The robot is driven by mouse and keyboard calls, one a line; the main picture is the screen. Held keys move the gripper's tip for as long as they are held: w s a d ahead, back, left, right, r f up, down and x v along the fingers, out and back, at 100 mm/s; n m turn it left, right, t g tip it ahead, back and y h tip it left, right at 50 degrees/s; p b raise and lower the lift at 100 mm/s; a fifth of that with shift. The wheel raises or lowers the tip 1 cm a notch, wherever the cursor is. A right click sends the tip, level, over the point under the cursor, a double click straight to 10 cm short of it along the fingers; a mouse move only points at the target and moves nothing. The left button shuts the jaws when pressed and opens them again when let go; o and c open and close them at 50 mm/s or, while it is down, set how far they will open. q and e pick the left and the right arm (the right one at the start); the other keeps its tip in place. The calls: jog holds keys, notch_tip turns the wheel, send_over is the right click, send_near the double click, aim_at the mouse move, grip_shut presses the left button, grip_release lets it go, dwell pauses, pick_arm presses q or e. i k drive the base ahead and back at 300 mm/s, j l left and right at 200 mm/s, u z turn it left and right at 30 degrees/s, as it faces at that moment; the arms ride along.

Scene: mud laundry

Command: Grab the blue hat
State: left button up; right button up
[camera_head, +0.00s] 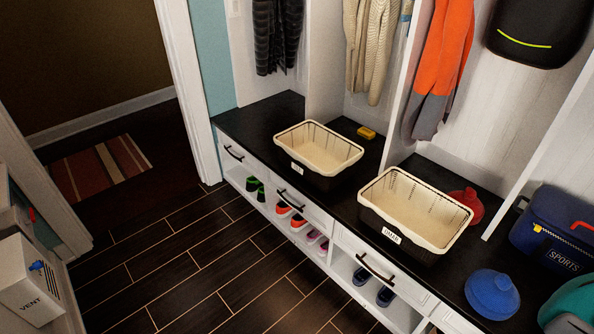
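The blue hat (492,294) rests on the dark bench top (455,277) at the lower right of the head view. It is rounded, with a small knob on top. It sits to the right of the nearer basket and left of a teal item (572,303) at the picture's edge. Neither of my grippers shows in this view, so I cannot see whether they are open or shut.
Two cream-lined baskets (318,150) (416,210) stand on the bench. A red hat (467,204) lies behind the nearer one. A blue sports bag (556,232) stands at the right. White dividers (540,145) split the bench. The dark floor (200,262) in front is clear.

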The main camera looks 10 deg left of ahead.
aim_at(493, 295)
jog(key=z, duration=1.3)
